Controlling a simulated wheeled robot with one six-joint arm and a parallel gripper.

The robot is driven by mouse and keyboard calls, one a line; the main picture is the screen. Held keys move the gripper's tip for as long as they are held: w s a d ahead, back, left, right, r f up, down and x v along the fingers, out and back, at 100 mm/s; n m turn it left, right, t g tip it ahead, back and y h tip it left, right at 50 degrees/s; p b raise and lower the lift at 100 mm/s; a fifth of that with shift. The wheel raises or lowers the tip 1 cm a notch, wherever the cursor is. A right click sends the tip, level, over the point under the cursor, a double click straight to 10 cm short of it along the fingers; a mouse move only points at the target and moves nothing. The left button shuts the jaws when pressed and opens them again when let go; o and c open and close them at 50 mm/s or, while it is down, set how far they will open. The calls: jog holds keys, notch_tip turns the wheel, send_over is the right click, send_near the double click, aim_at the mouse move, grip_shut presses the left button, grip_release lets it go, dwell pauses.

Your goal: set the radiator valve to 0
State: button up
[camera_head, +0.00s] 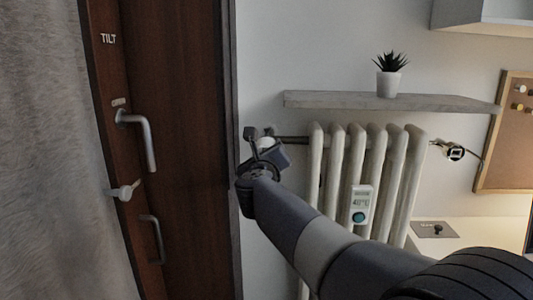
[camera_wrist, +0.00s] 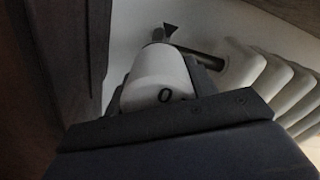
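The radiator valve is a white round knob (camera_wrist: 158,78) with a black "0" on the face turned to the wrist camera. A small dark wedge-shaped mark (camera_wrist: 170,30) shows behind its far end. In the head view the white knob (camera_head: 266,143) is partly hidden by my gripper (camera_head: 261,137), at the left end of the radiator pipe. In the wrist view the dark fingers of my gripper (camera_wrist: 160,88) lie close along both sides of the knob and appear closed on it. Whether the "0" lines up with the mark cannot be told.
The white radiator (camera_head: 363,165) stands right of the valve, with a display unit (camera_head: 361,203) on its front. A dark brown door frame (camera_head: 185,130) with handles is close on the left. A shelf (camera_head: 340,100) with a potted plant (camera_head: 389,75) hangs above.

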jog(key=o, duration=0.4)
jog(key=s, duration=1)
jog(key=shift+s+a+p, duration=0.2)
jog(key=shift+s+p, duration=0.15)
jog(key=shift+s, duration=0.05)
jog(key=w, duration=1.1)
jog(key=shift+d+b, duration=0.25)
jog(key=shift+b, duration=0.1)
jog(key=shift+s+r, duration=0.1)
